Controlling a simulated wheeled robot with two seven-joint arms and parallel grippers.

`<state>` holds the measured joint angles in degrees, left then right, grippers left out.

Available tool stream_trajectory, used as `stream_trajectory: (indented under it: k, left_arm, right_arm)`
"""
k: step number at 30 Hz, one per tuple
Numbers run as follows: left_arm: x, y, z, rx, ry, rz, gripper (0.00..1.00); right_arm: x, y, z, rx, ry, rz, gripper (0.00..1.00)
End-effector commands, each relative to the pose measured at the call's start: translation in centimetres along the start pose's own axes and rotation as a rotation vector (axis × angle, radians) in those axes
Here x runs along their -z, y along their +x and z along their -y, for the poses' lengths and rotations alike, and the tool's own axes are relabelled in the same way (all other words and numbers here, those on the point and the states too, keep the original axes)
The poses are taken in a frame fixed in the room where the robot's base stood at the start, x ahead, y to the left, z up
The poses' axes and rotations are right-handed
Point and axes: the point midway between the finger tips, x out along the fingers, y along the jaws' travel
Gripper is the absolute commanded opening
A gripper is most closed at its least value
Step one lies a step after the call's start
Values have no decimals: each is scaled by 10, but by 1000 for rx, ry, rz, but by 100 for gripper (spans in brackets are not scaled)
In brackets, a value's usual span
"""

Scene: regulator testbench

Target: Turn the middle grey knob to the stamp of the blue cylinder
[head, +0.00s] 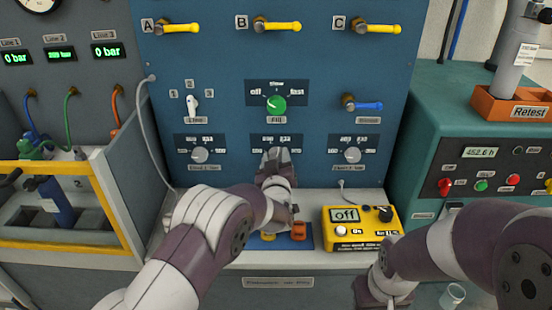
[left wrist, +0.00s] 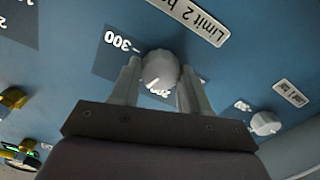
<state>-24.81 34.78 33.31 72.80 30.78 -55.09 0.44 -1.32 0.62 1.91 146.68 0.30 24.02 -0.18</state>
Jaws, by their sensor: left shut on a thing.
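The middle grey knob (left wrist: 160,68) sits on a dark scale plate below a "Limit 2" label in the left wrist view. Its white pointer line faces the lower picture edge, near a partly hidden number that looks like 200; a 300 mark (left wrist: 124,42) shows at upper left. My left gripper (left wrist: 159,82) is shut on this knob, one finger on each side. In the head view my left gripper (head: 275,158) covers the knob. The blue cylinder (head: 60,203) stands in a yellow-edged bin at left; its stamp is not readable. My right arm is at lower right, its fingertips unseen.
Other grey knobs sit left (head: 200,156) and right (head: 351,155) of the middle one. A green knob (head: 276,104) is above. A yellow meter reading "off" (head: 345,216) stands on the ledge, right of my left forearm. A grey cylinder (head: 513,60) stands in an orange "Retest" tray (head: 515,108).

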Motion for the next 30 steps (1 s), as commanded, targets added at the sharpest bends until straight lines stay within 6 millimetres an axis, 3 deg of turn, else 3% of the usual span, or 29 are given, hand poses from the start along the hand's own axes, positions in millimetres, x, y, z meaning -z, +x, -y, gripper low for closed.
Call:
stream_trajectory:
  k: [12,30]
  left_arm:
    - [-2,0,0,1,223,3,15]
    - [-2,0,0,0,273,4,15]
  right_arm:
    - [0,-4,0,0,0,0,43]
    - [1,-5,0,0,0,0,43]
